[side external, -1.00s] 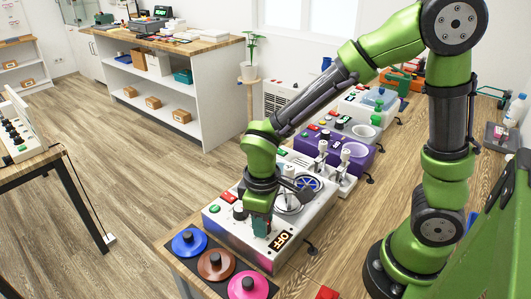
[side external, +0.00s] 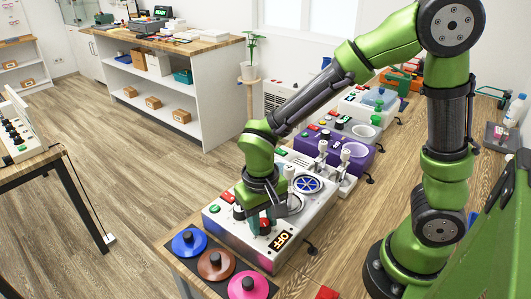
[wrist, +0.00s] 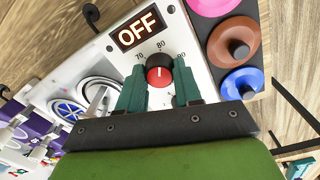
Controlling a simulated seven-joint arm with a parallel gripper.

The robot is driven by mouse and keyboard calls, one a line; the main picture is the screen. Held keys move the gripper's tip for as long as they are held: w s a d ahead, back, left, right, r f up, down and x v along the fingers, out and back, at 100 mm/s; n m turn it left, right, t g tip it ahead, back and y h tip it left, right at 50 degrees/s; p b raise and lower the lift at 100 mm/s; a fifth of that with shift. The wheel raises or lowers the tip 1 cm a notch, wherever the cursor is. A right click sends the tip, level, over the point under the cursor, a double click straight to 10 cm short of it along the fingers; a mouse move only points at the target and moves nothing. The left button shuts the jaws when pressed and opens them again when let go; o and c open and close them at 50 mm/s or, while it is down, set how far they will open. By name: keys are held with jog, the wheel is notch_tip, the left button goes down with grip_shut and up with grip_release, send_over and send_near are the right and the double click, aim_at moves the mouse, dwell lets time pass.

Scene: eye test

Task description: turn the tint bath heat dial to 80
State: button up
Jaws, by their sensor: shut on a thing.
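The tint bath heat dial (wrist: 159,75) is a round knob with a red face, a dark rim and a white pointer line. It sits on the white panel of the tint bath unit (side external: 228,232), with marks 70, 80 and 90 around it. The pointer line points up at about the 80 mark. My gripper (wrist: 160,84) is shut on the dial, one teal finger on each side. In the side view the fingers (side external: 260,224) hide most of the dial. The display (wrist: 139,30) beside the dial reads OFF.
Pink (side external: 248,286), brown (side external: 216,264) and blue (side external: 188,241) knobbed lids lie at the near end of the bench. A round blue-spoked grille (side external: 308,183) is behind my gripper on the unit. A purple unit (side external: 345,140) stands farther back.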

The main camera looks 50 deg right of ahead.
jog(key=shift+r, duration=0.1)
dwell(0.4)
jog(key=o, duration=1)
jog(key=shift+o, duration=0.2)
notch_tip(320, 180, up, 17)
jog(key=shift+a, duration=0.25)
jog(key=shift+w, duration=0.1)
jog(key=s+d+t+y, duration=0.2)
jog(key=s+d+t, duration=0.3)
jog(key=d+t, duration=0.2)
jog(key=shift+s+d+f, duration=0.2)
jog(key=shift+s+d, duration=0.1)
jog(key=shift+d, duration=0.75)
